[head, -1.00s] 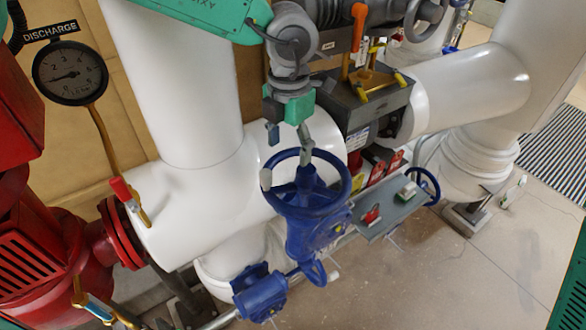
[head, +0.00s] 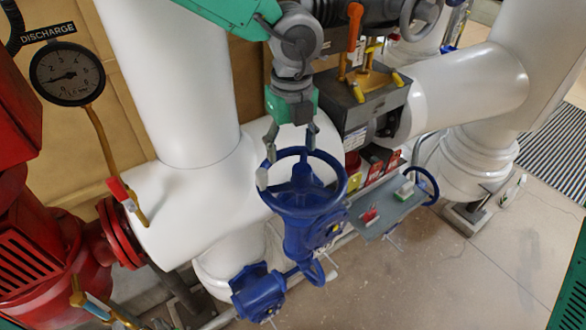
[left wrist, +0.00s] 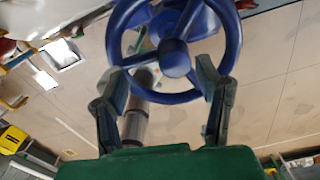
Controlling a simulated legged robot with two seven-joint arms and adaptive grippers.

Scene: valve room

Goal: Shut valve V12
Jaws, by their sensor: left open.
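A blue valve handwheel (head: 305,209) lies nearly flat on a blue valve body (head: 308,240) in the middle of the head view. No label reading V12 is legible. My left gripper (head: 289,155) is open above the far left part of the wheel's rim. Its fingers point down, and one fingertip overlaps the rim in the picture; I cannot tell whether it touches. In the left wrist view the same handwheel (left wrist: 175,58) fills the top middle, with the open fingers on either side of its near rim. My right gripper is not seen.
White pipes (head: 185,190) stand behind and beside the valve. A grey shelf (head: 385,205) with small red and green items sits right of the wheel, near a smaller blue handwheel (head: 426,185). A discharge gauge (head: 68,75) and red machinery (head: 50,240) are on the left. Floor at right is mostly clear.

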